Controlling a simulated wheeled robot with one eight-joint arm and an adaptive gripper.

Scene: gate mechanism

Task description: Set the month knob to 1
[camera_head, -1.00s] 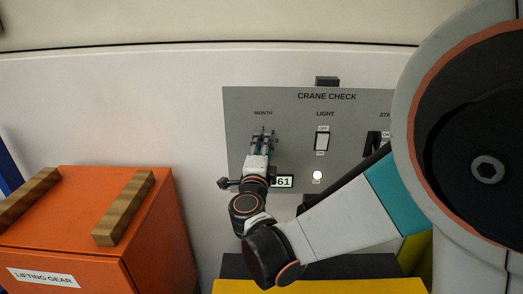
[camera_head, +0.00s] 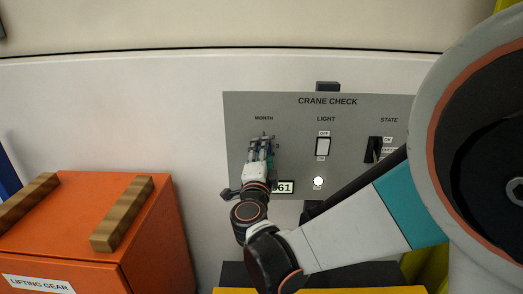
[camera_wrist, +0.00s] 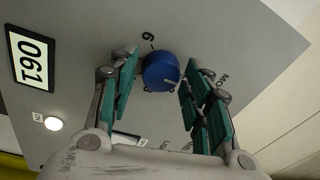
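The blue month knob (camera_wrist: 161,70) shows in the wrist view on the grey CRANE CHECK panel (camera_head: 360,113). One digit of its dial shows above it, a 6 or a 9; I cannot tell the knob's setting. My gripper (camera_wrist: 158,84) has its teal-padded fingers spread on both sides of the knob. The fingertips are close to the knob's sides, and I cannot tell if they touch. In the head view my gripper (camera_head: 261,150) is below the MONTH label and hides the knob.
A display (camera_wrist: 32,60) reads 061. The panel also has a light switch (camera_head: 323,146), a lit white lamp (camera_head: 318,181) and a black state switch (camera_head: 374,150). An orange LIFTING GEAR box (camera_head: 85,215) with wooden bars stands at left.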

